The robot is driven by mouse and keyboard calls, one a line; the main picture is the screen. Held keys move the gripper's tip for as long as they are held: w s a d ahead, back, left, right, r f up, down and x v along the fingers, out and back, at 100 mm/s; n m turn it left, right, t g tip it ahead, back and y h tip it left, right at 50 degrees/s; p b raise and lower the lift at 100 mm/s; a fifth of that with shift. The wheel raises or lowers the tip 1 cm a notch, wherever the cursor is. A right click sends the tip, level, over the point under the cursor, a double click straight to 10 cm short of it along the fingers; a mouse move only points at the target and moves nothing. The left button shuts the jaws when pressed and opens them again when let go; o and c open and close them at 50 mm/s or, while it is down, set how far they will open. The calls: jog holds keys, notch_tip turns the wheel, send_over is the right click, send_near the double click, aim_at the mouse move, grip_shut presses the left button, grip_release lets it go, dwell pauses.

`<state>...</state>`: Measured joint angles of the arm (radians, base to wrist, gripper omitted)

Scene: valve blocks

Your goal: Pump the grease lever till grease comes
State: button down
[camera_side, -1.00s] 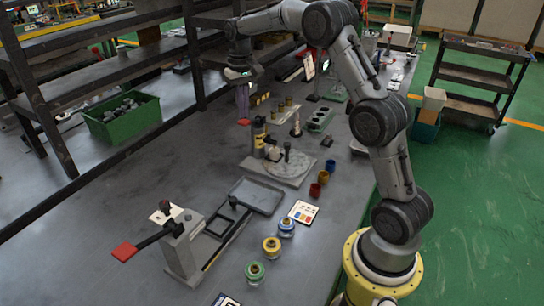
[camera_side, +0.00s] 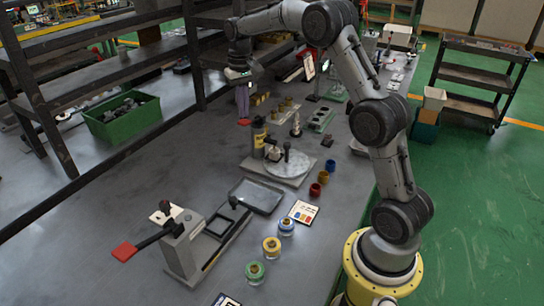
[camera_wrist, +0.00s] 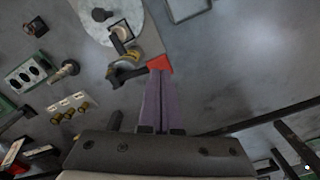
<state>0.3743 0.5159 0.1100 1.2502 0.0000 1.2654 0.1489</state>
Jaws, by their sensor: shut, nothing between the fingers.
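A dark upright cylinder with a yellow band (camera_side: 258,136), seemingly the grease pump, stands at the back of a grey base plate with a pale round disc. It also shows in the wrist view (camera_wrist: 122,76). A red tab (camera_wrist: 160,64), seemingly the end of its lever, sticks out beside it; it also shows in the side view (camera_side: 244,122). My gripper (camera_wrist: 157,76) is shut and empty, its purple fingers pointing down just above or on the red tab. I cannot tell whether they touch it. No grease is clearly visible.
A pale disc (camera_side: 287,163) with a dark upright knob lies in front of the cylinder. A red-handled press (camera_side: 182,246) stands at the front left. The bench left of the cylinder is clear.

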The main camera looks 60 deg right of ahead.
aim_at(244, 121)
jog(key=shift+f, duration=2.3)
jog(key=shift+r, duration=2.3)
